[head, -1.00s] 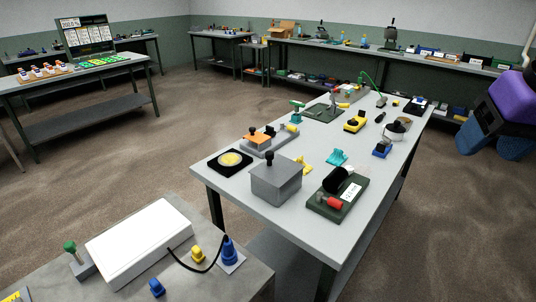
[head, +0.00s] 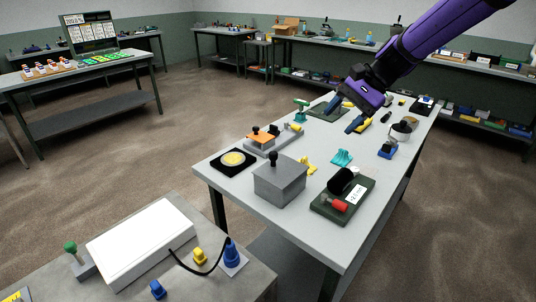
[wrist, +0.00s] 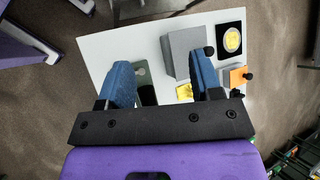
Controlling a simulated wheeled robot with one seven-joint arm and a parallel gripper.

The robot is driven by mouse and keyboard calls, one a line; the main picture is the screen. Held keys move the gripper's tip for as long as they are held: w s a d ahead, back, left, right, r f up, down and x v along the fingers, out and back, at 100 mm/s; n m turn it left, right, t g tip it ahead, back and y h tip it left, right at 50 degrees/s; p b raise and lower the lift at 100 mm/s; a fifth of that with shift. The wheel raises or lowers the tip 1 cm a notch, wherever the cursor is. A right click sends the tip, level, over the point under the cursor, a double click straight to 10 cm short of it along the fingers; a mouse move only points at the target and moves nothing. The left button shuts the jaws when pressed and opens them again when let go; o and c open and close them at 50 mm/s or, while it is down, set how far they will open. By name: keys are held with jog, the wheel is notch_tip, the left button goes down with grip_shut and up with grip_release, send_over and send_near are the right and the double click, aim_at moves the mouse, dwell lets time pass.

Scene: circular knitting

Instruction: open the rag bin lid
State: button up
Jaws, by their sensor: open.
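A grey box with a lid and a black knob on top, which looks like the rag bin (head: 280,187), stands at the near end of the long grey table (head: 318,250). Its lid (head: 279,170) lies flat on it, closed. In the wrist view the bin (wrist: 180,54) shows from above, partly behind one finger, with its black knob (wrist: 209,51) at its right. My gripper (head: 344,115) is open and empty, with two blue fingers. It hangs above the table, farther back than the bin and apart from it. The wrist view shows both fingers (wrist: 162,75) well spread.
Left of the bin is a black pad with a yellow disc (head: 233,158). Behind it is an orange-topped block (head: 260,137). To its right are a green board with a black roll and red handle (head: 343,200), a yellow piece (head: 308,166) and a teal piece (head: 341,158).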

jog(key=w+a+f+m+y, duration=0.2)
jog(key=w+f+m+y, duration=0.1)
jog(key=w+f, duration=0.2)
jog(key=w+a+f+m+y, duration=0.3)
jog(key=w+f, duration=0.3)
jog(key=f, duration=0.3)
jog(key=w+a+f+m+y, duration=0.2)
jog(key=w+f+m+y, duration=0.1)
jog(key=w+f, duration=0.3)
jog(key=shift+w+a+f+m+y, duration=0.1)
jog(key=shift+a+f+m+y, duration=0.15)
jog(key=shift+f, duration=0.2)
jog(key=shift+w+a+f+m+y, duration=0.1)
jog(key=shift+f+m+y, duration=0.05)
jog(key=shift+f+y, duration=0.25)
send_over(268, 165)
grip_shut()
